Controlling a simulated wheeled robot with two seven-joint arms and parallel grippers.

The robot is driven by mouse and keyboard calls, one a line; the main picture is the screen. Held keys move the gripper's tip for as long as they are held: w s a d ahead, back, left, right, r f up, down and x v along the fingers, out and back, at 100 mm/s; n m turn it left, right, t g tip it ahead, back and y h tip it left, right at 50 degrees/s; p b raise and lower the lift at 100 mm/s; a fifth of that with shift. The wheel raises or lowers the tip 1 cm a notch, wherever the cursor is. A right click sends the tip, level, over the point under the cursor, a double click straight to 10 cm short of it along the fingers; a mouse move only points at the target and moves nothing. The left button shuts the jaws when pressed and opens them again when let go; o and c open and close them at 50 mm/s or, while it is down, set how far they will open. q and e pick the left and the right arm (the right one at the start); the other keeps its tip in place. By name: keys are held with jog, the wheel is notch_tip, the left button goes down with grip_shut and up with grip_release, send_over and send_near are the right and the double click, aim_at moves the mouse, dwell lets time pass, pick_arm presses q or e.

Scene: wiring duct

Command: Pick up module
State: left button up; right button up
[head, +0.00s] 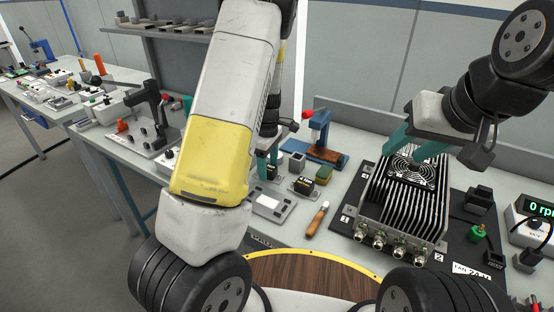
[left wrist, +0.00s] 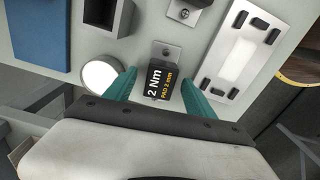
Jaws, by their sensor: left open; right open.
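A small black block labelled "2 Nm PAD 2 mm" (left wrist: 158,84), which may be the module, sits by a small metal plate (left wrist: 166,52). My left gripper (left wrist: 158,92) is open, with one teal finger on each side of the block; contact is unclear. In the head view my left gripper (head: 268,158) is partly hidden behind my arm, over the bench. My right gripper (head: 413,146) is open, its teal fingers at a black square fan (head: 411,172) on a finned metal heat sink (head: 388,205). Whether they touch the fan is unclear.
A white slotted plate (left wrist: 241,50), a hollow grey box (left wrist: 107,16) and a white disc (left wrist: 102,76) surround the left gripper.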

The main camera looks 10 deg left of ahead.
pick_arm(q)
jog(key=shift+f, duration=0.7)
grip_shut()
jog(key=shift+r, duration=0.15)
jog(key=shift+r, duration=0.6)
notch_tip(320, 180, up, 2)
jog(key=shift+r, duration=0.1)
jog(key=s+d, duration=0.1)
jog(key=s, duration=0.4)
jog(key=s+d+r, duration=0.1)
jog(key=s, duration=0.4)
jog(key=s+d, duration=0.2)
jog(key=s, duration=0.3)
jog(key=shift+r, duration=0.15)
jog(key=shift+w+a+f+m, duration=0.2)
jog(key=shift+w+a+f, duration=0.1)
jog(key=shift+w, duration=0.2)
jog(key=shift+w+a+f+m, duration=0.2)
jog(key=shift+w+a, duration=0.05)
jog(key=shift+w, duration=0.25)
jog(key=shift+w+a+f+m, duration=0.2)
jog(key=shift+w+a+f, duration=0.1)
jog(key=shift+w, duration=0.2)
